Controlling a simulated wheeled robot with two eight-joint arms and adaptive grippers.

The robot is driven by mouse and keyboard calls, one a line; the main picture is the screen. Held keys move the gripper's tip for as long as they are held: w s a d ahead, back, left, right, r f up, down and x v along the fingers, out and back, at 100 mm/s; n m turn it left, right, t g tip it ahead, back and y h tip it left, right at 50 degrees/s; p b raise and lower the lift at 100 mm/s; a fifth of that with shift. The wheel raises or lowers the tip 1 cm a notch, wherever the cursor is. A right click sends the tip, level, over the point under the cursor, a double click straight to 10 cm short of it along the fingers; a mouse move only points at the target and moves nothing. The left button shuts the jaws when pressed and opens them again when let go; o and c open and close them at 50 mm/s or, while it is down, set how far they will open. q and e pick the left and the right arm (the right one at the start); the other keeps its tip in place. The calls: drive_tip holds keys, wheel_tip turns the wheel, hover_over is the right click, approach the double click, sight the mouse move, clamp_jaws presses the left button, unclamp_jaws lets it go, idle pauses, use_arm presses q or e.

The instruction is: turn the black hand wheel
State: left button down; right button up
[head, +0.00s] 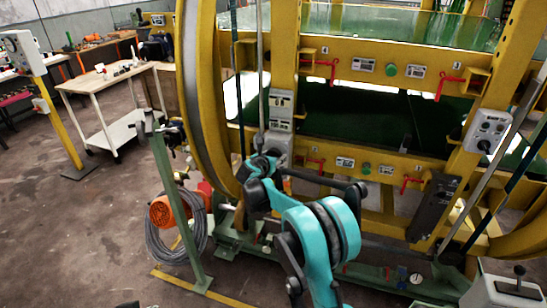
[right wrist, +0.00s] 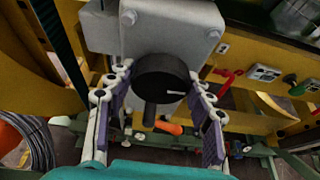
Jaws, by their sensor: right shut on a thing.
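The black hand wheel (right wrist: 160,78) is a round dark knob with a short black handle (right wrist: 150,114) below its middle. It sits on the front of a grey metal housing (right wrist: 187,42). My right gripper (right wrist: 158,76) has one finger on each side of the wheel and is shut on it. In the head view my right gripper (head: 262,168) reaches the grey housing (head: 279,148) on the yellow frame; the wheel itself is hidden there behind my gripper and arm. My left gripper does not show.
The large yellow ring inverter frame (head: 196,90) fills the middle and right. A workbench (head: 102,80) stands further left. The floor at lower left is open.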

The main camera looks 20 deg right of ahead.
drive_tip(key=m+t+y, duration=0.1)
drive_tip(key=m+y, duration=0.1)
drive_tip(key=m, duration=0.1)
drive_tip(key=shift+m+t, duration=0.3)
drive_tip(key=m+t, duration=0.1)
drive_tip(key=m, duration=0.1)
drive_tip(key=m+t+y, duration=0.1)
drive_tip(key=m, duration=0.1)
drive_tip(key=shift+y, duration=0.3)
idle(0.4)
drive_tip(key=o, duration=1.2)
